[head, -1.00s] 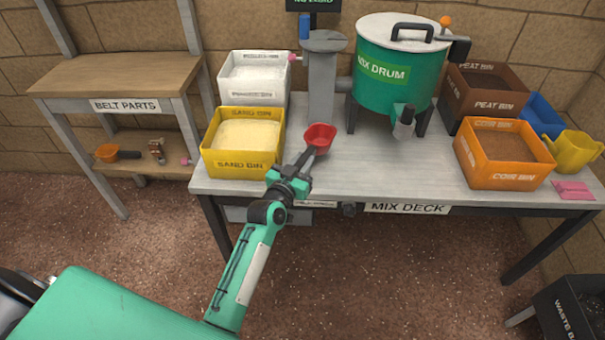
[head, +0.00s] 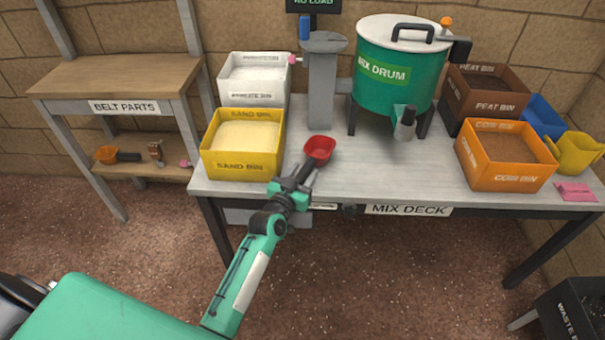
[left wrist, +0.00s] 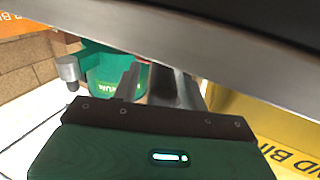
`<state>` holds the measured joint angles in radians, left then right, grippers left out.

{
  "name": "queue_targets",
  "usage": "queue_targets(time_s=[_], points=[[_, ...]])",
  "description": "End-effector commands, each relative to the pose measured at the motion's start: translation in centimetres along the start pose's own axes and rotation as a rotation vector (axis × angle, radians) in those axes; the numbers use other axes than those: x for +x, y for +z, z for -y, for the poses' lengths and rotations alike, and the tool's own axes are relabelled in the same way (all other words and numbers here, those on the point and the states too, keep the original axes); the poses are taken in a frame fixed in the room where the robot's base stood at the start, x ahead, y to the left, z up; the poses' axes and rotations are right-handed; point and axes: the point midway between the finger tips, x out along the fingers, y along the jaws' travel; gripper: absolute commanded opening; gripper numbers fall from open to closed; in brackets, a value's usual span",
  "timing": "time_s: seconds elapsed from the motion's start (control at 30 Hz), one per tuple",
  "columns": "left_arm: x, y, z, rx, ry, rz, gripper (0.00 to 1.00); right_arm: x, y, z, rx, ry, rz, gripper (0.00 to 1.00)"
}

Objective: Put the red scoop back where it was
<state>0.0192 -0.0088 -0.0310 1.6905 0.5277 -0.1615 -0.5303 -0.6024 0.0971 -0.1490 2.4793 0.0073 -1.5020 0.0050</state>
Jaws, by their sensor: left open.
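The red scoop (head: 319,149) rests on the mix deck, to the right of the yellow sand bin (head: 243,143). Its dark handle points toward the front edge. My right gripper is not in view.
The green mix drum (head: 387,88) stands on legs at the back, beside a grey post (head: 321,95). The orange coir bin (head: 483,172) is at the right. The deck (head: 390,172) between the scoop and coir bin is clear. An orange scoop (head: 106,154) lies on the left shelf.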

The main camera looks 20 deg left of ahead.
Motion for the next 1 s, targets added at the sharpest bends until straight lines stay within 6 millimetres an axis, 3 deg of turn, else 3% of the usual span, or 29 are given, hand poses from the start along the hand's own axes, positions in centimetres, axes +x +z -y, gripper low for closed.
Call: queue_targets(time_s=[0.17,0.7,1.0], points=[[-0.4,-0.2,0.0,0.001,0.000,0.001,0.43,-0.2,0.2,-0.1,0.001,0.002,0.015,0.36],[-9.6,-0.2,-0.1,0.001,0.001,0.002,0.43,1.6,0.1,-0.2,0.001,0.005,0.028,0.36],[-11.9,-0.3,0.0,0.000,0.001,0.000,0.43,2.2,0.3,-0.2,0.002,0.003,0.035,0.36]])
